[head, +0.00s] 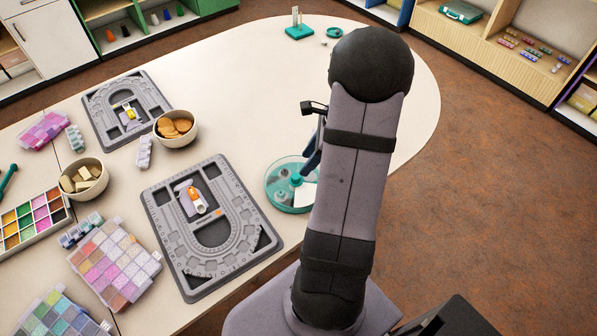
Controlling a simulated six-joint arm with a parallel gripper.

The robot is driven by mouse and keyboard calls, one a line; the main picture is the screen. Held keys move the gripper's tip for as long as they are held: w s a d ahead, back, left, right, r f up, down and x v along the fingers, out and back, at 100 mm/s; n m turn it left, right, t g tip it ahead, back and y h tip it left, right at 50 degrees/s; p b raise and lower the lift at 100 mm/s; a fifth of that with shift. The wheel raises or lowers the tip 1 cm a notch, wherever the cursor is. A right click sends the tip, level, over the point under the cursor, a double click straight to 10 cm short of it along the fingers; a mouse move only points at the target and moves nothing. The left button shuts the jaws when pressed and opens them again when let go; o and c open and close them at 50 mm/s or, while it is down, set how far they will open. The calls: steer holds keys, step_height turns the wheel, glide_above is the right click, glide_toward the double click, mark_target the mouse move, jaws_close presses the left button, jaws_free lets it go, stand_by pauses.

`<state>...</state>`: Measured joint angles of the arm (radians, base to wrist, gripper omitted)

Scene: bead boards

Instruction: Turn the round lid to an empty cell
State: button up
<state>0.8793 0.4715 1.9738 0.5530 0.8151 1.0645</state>
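A round teal container with a clear round lid (285,173) sits near the table's front right edge. A teal knob-like part shows on the lid, and a pale wedge shows at its right side. My gripper (310,163) is over the right part of the lid, mostly hidden behind my arm. The cells under the lid are too small to read.
A grey bead board (160,240) lies left of the round container, with a second board (88,112) farther back. Bowls of biscuits (176,140) and blocks (84,194), and bead boxes, crowd the left. A teal stand (299,32) is at the back. The table's back middle is clear.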

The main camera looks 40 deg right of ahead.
mark_target(296, 176)
steer(key=shift+x, duration=3.7)
jaws_close()
